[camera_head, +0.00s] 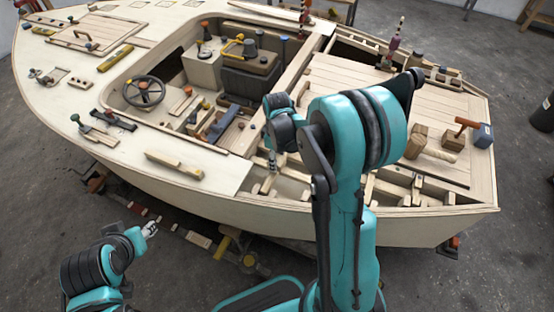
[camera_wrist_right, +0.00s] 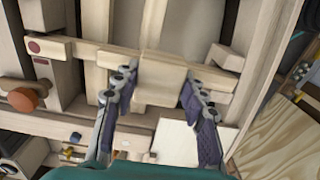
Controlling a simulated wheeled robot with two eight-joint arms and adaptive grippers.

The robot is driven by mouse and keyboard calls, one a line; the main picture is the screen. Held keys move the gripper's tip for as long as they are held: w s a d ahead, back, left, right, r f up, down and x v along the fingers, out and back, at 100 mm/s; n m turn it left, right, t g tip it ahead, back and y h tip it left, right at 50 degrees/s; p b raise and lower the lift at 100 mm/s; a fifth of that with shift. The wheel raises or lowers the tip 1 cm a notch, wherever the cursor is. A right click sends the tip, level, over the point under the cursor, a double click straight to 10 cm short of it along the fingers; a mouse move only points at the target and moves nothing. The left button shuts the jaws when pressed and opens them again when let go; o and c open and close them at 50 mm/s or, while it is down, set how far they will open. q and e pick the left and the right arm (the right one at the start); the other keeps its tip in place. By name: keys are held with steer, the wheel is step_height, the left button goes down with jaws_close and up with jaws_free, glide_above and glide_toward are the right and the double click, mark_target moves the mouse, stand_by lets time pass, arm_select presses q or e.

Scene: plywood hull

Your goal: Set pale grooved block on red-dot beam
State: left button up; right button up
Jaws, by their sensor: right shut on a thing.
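In the right wrist view, my right gripper (camera_wrist_right: 160,95) is shut on a pale wooden block (camera_wrist_right: 160,78), with one dark-padded finger at each side. A pale beam with a red dot (camera_wrist_right: 70,47) runs across this view, its dot near the left end. The block covers the middle of the beam, and the beam shows on both sides of it. The groove is hidden, and I cannot tell whether block and beam touch. In the head view, my right gripper (camera_head: 271,163) is over the boat's framed openings, the block too small to make out. My left gripper (camera_head: 150,229) is low at the left, outside the hull, its fingers too small to read.
A mallet (camera_head: 478,132) and wooden blocks (camera_head: 417,142) lie on the right deck. A loose pale bar (camera_head: 174,164) lies on the left side deck. Frame ribs surround the right gripper.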

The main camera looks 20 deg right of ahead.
steer(key=shift+f+b, duration=0.35)
steer(key=o, duration=1.2)
steer(key=shift+r, duration=0.1)
step_height(320, 180, up, 12)
steer(key=shift+f, duration=0.1)
steer(key=s+a+r+m+t, duration=0.1)
steer(key=s+a+m+t, duration=0.1)
steer(key=s, duration=0.3)
steer(key=s+a+r+m+t, duration=0.1)
steer(key=s+a+m+t, duration=0.1)
steer(key=s, duration=0.3)
steer(key=s+a+r+m+t, duration=0.1)
steer(key=s+a+m+t, duration=0.1)
steer(key=s+m+t, duration=0.1)
steer(key=shift+s+a+m, duration=0.15)
steer(key=shift+s+m, duration=0.2)
steer(key=shift+s, duration=0.15)
steer(key=shift+s+a+m, duration=0.15)
steer(key=shift+s+m, duration=0.2)
steer(key=shift+s, duration=0.15)
